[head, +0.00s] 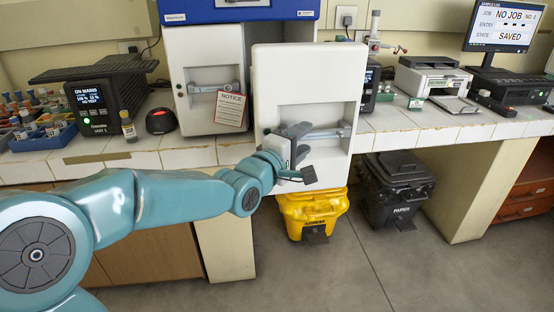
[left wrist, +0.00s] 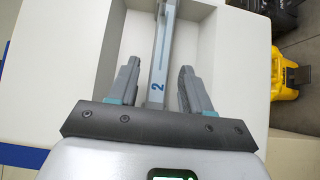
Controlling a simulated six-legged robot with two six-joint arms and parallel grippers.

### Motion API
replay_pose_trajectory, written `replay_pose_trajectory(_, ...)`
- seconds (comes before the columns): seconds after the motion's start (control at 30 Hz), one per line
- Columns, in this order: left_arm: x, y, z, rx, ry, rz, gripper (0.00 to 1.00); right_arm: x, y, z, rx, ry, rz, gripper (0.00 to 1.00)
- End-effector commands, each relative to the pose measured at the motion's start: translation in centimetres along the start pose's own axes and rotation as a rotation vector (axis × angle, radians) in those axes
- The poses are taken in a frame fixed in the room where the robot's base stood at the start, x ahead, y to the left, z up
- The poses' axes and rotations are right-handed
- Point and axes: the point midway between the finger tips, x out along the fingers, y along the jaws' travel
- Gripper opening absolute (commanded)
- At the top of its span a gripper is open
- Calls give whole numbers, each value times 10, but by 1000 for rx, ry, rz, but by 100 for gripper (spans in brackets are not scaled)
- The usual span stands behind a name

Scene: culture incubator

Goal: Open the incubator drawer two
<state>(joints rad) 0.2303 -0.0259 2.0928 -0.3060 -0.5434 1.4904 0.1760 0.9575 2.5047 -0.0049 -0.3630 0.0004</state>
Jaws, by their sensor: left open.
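The incubator (head: 238,14) stands on the bench with a blue top band and white fronts. Drawer two's white front (head: 305,78) stands out well forward of the left-hand front, past the bench edge. Its recess holds a grey bar handle (head: 335,133), marked "2" in the left wrist view (left wrist: 159,50). My left gripper (head: 300,150) is at this handle. In the left wrist view its two fingers (left wrist: 160,84) are apart, one on each side of the bar, with gaps between. My right gripper is in neither view.
The other drawer front (head: 203,60) is flush and carries a notice (head: 230,108). A yellow bin (head: 312,212) stands below drawer two, with a dark paper bin (head: 397,187) to its right. A blue rack (head: 42,138) and small bottle (head: 128,127) are on the left bench.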

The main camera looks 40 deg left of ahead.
Motion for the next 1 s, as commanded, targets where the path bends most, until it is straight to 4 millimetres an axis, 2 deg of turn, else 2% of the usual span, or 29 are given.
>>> replay_pose_trajectory(0.1, -34, 0, -1, 1, 3, 5, 49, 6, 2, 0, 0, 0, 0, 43)
replay_pose_trajectory(0.3, -86, 0, -1, 3, 3, 3, 49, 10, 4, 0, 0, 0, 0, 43)
replay_pose_trajectory(0.5, -118, 1, -1, 2, 3, 3, 49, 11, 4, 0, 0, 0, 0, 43)
replay_pose_trajectory(0.67, -128, 0, -1, 1, 1, 1, 49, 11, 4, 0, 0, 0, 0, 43)
replay_pose_trajectory(1.0, -129, 0, 0, 1, 0, 1, 49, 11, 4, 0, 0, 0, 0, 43)
